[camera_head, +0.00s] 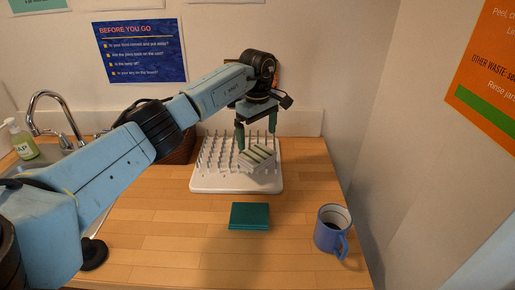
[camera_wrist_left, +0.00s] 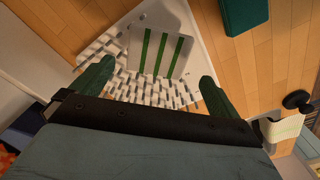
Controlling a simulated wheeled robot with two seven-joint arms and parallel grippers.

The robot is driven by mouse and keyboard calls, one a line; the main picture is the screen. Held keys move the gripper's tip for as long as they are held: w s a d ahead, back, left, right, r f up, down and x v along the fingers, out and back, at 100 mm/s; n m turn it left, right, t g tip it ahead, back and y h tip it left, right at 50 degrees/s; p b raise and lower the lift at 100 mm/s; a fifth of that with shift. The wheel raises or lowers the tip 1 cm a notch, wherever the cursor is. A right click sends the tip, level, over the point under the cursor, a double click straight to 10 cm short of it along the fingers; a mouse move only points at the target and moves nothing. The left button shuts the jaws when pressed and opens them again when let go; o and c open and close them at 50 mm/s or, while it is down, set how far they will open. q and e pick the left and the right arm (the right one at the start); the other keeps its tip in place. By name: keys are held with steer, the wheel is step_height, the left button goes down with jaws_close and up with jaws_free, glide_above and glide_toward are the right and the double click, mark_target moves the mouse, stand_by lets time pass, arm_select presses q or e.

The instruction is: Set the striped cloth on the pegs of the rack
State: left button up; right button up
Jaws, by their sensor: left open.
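The striped cloth (camera_head: 257,156), pale with green stripes, lies tilted on the pegs of the white rack (camera_head: 235,186), toward its right side. In the left wrist view the cloth (camera_wrist_left: 153,52) shows flat over the pegs, with three green stripes, and the rack (camera_wrist_left: 188,15) is around it. My left gripper (camera_head: 256,140) is above the cloth, fingers pointing down. In the left wrist view its two green fingers (camera_wrist_left: 152,82) are spread wide with nothing between them, and the cloth lies beyond the tips. My right gripper is in neither view.
A teal folded cloth or pad (camera_head: 249,216) lies in front of the rack. A blue mug (camera_head: 332,230) with dark contents stands at the right. A sink tap (camera_head: 50,115) and soap bottle (camera_head: 22,140) are at the left. A brown basket (camera_head: 182,148) is behind my arm.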

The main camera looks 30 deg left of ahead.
mark_target(257, 154)
arm_select(q)
steer(key=shift+r, duration=2.35)
